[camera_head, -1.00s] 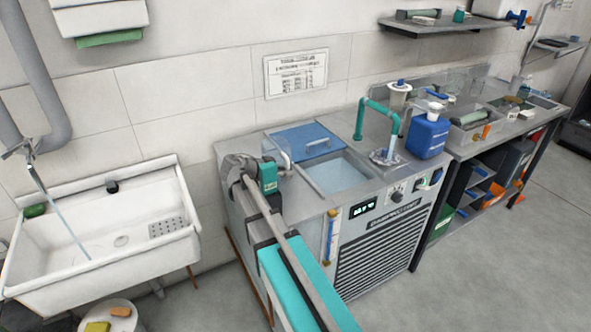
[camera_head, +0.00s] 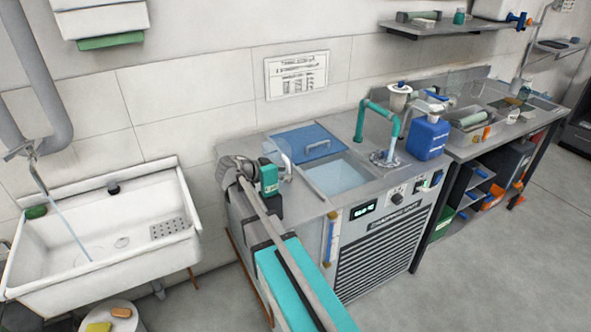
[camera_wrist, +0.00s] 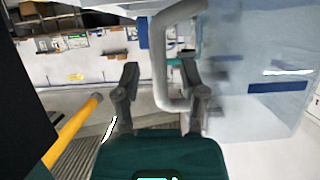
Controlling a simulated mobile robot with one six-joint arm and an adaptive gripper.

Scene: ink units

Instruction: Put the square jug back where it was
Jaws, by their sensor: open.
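The square jug is clear and boxy with a pale handle. In the wrist view its see-through body (camera_wrist: 250,95) fills the right side, and its handle (camera_wrist: 160,65) stands between my two fingers. My gripper (camera_wrist: 162,88) is open, with one finger on each side of the handle; I cannot tell whether either touches it. In the head view the jug (camera_head: 284,148) shows faintly just beyond my gripper (camera_head: 285,170), at the left end of the steel bath unit's top. Its base is partly hidden.
The bath unit's blue lid (camera_head: 306,141) and open water basin (camera_head: 338,178) lie right of the jug. A green pipe (camera_head: 361,122) and blue canister (camera_head: 427,138) stand further right. A white sink (camera_head: 100,240) with running water is at left.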

